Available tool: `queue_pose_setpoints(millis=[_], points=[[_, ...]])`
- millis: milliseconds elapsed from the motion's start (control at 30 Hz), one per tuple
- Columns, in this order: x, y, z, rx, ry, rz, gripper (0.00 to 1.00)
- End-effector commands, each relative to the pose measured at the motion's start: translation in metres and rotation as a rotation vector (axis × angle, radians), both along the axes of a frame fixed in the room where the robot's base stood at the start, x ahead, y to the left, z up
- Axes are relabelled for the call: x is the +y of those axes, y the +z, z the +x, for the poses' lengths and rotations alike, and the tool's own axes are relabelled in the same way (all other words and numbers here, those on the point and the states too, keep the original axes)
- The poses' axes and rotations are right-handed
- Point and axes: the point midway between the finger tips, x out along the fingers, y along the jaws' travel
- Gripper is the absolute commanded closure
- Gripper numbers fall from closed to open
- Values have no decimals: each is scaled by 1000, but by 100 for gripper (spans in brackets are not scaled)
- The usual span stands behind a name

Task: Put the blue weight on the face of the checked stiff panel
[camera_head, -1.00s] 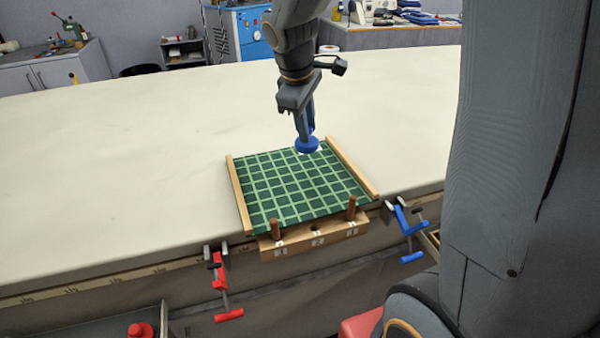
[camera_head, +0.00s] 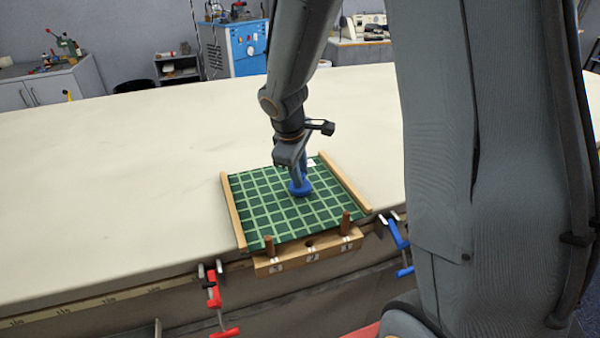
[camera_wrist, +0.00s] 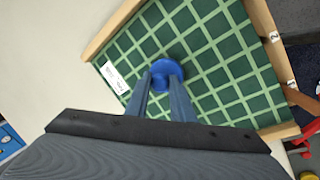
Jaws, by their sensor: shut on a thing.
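The checked stiff panel (camera_head: 270,215) is green with a pale grid and lies flat on the table between two wooden side strips. It also fills much of the wrist view (camera_wrist: 215,60). The blue weight (camera_head: 301,188) is round with a wide base and is over the panel, right of its middle in the head view. My gripper (camera_head: 299,172) is shut on the weight's upper part, and the wrist view shows both fingers at the blue disc (camera_wrist: 166,70). I cannot tell whether the weight's base touches the panel. A small white label (camera_wrist: 113,77) is on the panel.
A wooden block (camera_head: 308,252) with two upright pegs and numbers stands at the panel's front edge. A red clamp (camera_head: 214,295) and a blue clamp (camera_head: 400,243) grip the table edge. The cloth table (camera_head: 110,180) is clear to the left.

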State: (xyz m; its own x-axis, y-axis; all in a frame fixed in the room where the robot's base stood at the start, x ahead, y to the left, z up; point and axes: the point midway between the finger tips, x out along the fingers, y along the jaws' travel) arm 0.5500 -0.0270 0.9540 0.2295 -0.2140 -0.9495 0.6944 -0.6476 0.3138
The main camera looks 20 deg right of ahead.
Motion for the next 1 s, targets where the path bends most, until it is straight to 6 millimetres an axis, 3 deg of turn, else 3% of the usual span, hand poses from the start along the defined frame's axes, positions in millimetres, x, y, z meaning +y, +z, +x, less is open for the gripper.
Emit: queue_pose_setpoints(millis=[100,133,233,667,1000], points=[[0,-3,1,-1,0,0,100],[0,-3,0,0,0,0,75],[0,-3,0,0,0,0,60],[1,5,0,-2,-1,0,60],[14,61,-13,-6,-1,1,60]])
